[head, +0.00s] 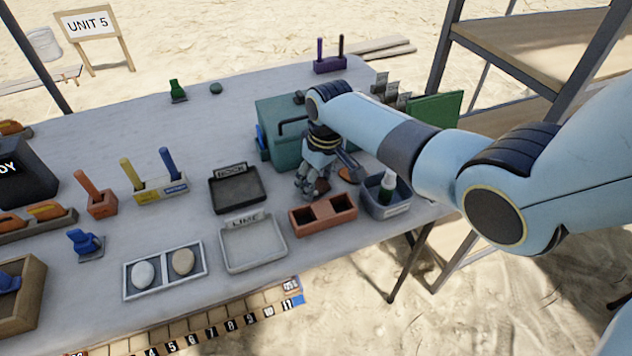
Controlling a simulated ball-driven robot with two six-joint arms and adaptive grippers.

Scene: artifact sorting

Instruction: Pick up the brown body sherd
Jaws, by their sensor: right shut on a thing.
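My right gripper (311,189) reaches down to the table between the teal box and the reddish two-compartment tray. It is shut on a small dark brown piece, which looks like the brown body sherd (322,185). The fingers hide part of the sherd, and I cannot tell whether it is clear of the table. My left gripper is not in view.
The teal box (273,140) stands right behind the gripper. The reddish tray (325,216) is in front, and a blue-grey bin (386,205) with a green bottle is to the right. The ROCK tray (237,190) and LIME tray (252,245) lie to the left.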

